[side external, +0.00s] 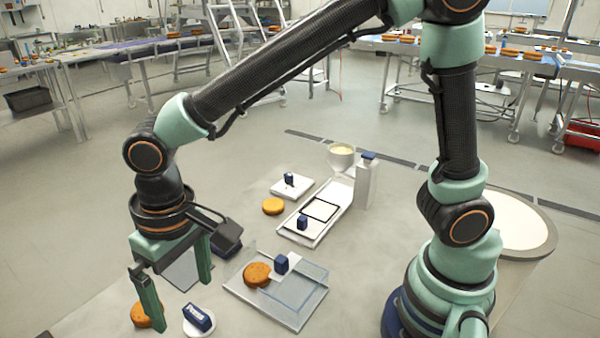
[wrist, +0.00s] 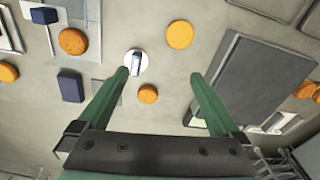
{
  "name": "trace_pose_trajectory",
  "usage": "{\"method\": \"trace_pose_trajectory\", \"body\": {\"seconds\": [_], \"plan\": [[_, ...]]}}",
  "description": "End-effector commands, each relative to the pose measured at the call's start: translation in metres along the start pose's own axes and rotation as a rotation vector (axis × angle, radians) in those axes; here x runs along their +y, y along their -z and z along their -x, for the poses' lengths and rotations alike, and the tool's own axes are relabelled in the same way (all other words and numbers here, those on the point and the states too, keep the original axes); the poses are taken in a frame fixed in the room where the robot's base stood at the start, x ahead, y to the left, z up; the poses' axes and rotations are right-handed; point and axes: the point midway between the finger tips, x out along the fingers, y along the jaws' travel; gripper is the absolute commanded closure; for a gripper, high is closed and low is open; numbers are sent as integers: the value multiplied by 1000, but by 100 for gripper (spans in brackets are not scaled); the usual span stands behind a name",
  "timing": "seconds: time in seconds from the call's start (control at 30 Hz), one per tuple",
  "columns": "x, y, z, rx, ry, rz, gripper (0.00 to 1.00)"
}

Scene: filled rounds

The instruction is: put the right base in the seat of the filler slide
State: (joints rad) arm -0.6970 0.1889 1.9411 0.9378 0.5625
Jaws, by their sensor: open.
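The filler slide (side external: 305,232) is a long white tray with a black square outline, its seat (side external: 320,210), which looks empty. A blue knob stands at its near end. Several orange-brown rounds show. One round (side external: 257,274) lies at the clear tray, one round (side external: 273,206) lies left of the slide, and one round (side external: 140,314) is partly hidden by my finger. My gripper (side external: 178,303) is open and empty, above the near left surface. In the wrist view a small round (wrist: 148,94) and a larger round (wrist: 180,34) lie around the space between my fingers (wrist: 160,73).
A white disc with a blue handle (side external: 198,320) lies near my gripper. The clear tray (side external: 300,310) has a blue block (side external: 281,263). A white plate (side external: 302,190), a cream-filled bowl (side external: 341,158) and a white post (side external: 364,185) stand farther back. A dark grey slab (wrist: 255,75) lies right in the wrist view.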

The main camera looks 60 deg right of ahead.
Motion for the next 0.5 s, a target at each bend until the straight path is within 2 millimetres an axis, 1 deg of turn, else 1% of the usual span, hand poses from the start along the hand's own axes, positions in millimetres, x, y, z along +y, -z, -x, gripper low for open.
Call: {"method": "trace_pose_trajectory", "body": {"seconds": [0.03, 0.07, 0.1, 0.23, 0.3, 0.4, 0.5], "plan": [[23, 7, 16, 35, 15, -22, 0], [37, 9, 24, 56, 21, -29, 0], [55, 11, 34, 82, 28, -38, 0], [112, 8, 62, 171, 34, -63, 0], [140, 3, 74, 220, 28, -77, 0], [178, -10, 88, 291, 9, -94, 0], [208, -23, 96, 350, -18, -109, 0]]}}
